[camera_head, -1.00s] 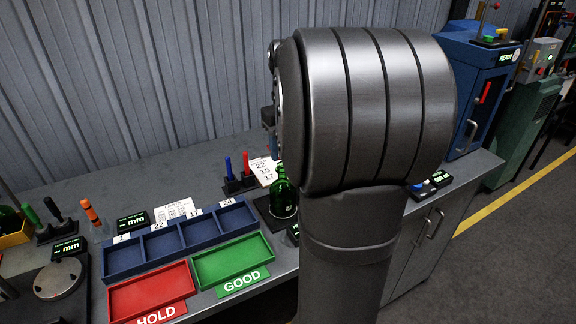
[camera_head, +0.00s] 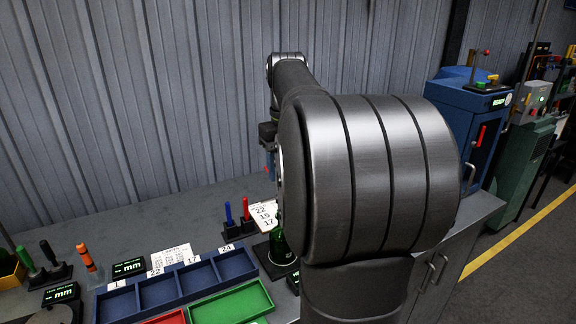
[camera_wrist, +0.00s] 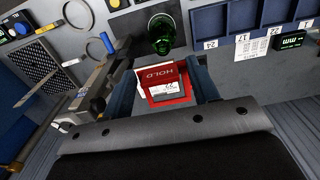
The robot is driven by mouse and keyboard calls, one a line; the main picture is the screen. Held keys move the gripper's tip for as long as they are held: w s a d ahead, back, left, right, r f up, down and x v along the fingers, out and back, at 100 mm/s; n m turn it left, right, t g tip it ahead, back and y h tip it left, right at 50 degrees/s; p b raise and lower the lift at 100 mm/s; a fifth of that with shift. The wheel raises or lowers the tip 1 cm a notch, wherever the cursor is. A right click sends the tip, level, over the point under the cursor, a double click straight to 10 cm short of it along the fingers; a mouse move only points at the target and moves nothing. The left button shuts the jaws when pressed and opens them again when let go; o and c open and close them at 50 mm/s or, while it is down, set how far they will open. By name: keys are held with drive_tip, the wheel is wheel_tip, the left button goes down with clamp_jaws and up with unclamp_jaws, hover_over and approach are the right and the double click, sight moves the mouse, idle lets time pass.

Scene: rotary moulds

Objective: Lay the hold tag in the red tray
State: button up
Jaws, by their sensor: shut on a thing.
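The hold tag (camera_wrist: 166,73) is a red piece marked HOLD, with a white printed card below the lettering. In the wrist view it sits between the two blue fingers of my gripper (camera_wrist: 165,88), which is shut on it. In the head view my gripper (camera_head: 268,150) is small and partly hidden behind my arm, held above the bench near the back wall. The red tray (camera_head: 168,319) shows only as a sliver at the bottom edge of the head view. It lies left of and nearer than my gripper.
A green tray (camera_head: 232,306) is right of the red tray, with a blue compartment tray (camera_head: 128,304) behind. Blue and red pens (camera_head: 229,212) stand upright nearby. A blue cabinet (camera_head: 470,130) is at right.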

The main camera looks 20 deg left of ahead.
drive_tip(key=s+a+f, duration=0.1)
drive_tip(key=a, duration=0.1)
drive_tip(key=s+a+f, duration=0.2)
drive_tip(key=a, duration=0.1)
drive_tip(key=s+a+f, duration=0.1)
drive_tip(key=s+a, duration=0.1)
drive_tip(key=a, duration=0.1)
drive_tip(key=shift+s+a+f, duration=0.15)
drive_tip(key=shift+s+f, duration=0.1)
drive_tip(key=shift+f, duration=0.15)
drive_tip(key=c, duration=0.6)
drive_tip(key=s+a+f, duration=0.4)
drive_tip(key=s+f, duration=0.1)
drive_tip(key=s, duration=0.5)
drive_tip(key=s+a+f, duration=0.4)
drive_tip(key=s+f, duration=0.2)
drive_tip(key=s, duration=0.3)
drive_tip(key=s+a+f, duration=0.5)
drive_tip(key=s, duration=0.5)
drive_tip(key=shift+g+h, duration=0.4)
drive_tip(key=shift+w+d+f, duration=0.15)
drive_tip(key=shift+f, duration=1.4)
drive_tip(key=shift+w+d+f, duration=0.1)
drive_tip(key=shift+f, duration=1.45)
